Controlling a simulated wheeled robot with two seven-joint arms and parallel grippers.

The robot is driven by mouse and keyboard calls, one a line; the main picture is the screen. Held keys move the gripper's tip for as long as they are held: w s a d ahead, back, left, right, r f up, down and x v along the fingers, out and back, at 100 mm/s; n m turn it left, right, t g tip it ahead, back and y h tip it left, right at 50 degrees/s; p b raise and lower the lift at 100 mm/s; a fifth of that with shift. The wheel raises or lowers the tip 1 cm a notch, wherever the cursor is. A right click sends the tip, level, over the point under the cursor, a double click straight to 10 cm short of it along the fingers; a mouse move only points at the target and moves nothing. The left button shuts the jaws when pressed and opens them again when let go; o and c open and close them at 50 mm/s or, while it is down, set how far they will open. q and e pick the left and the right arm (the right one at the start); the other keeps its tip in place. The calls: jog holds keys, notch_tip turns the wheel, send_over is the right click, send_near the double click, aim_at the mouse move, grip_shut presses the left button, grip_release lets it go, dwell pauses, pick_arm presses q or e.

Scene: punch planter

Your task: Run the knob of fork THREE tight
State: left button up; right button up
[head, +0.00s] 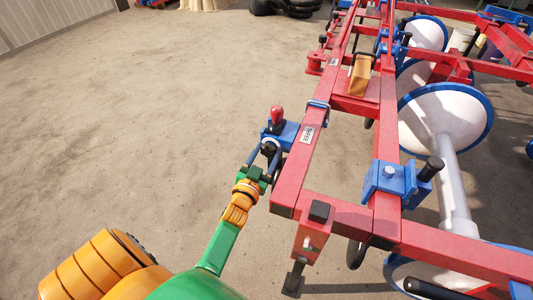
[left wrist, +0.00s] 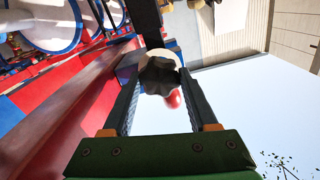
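The fork bracket is a blue block (head: 283,132) on the outer side of the red beam, with a red-topped handle (head: 277,113) standing up from it. A small white label (head: 307,135) sits on the beam beside it; its lettering is too small to read surely. The dark lobed knob (left wrist: 160,76) faces the left wrist camera, and the red top shows just behind it. My left gripper (head: 266,158) reaches it from the front. Its two fingers lie on either side of the knob and appear to touch it. My right gripper is not in view.
The red planter frame (head: 345,212) fills the right side, with blue clamps (head: 382,178) and blue-rimmed white discs (head: 447,112). An orange piece (head: 360,75) sits further along the frame. Open bare ground (head: 130,120) lies to the left.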

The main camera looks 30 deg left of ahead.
pick_arm(q)
jog(key=o, duration=0.3)
jog(key=shift+o, duration=0.2)
jog(key=shift+s, duration=0.25)
jog(key=p+v, duration=0.1)
jog(key=v, duration=0.5)
jog(key=shift+s+p, duration=0.35)
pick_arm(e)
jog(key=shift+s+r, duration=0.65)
pick_arm(q)
jog(key=shift+d, duration=0.1)
jog(key=p+v, duration=0.1)
jog(key=v, duration=0.6)
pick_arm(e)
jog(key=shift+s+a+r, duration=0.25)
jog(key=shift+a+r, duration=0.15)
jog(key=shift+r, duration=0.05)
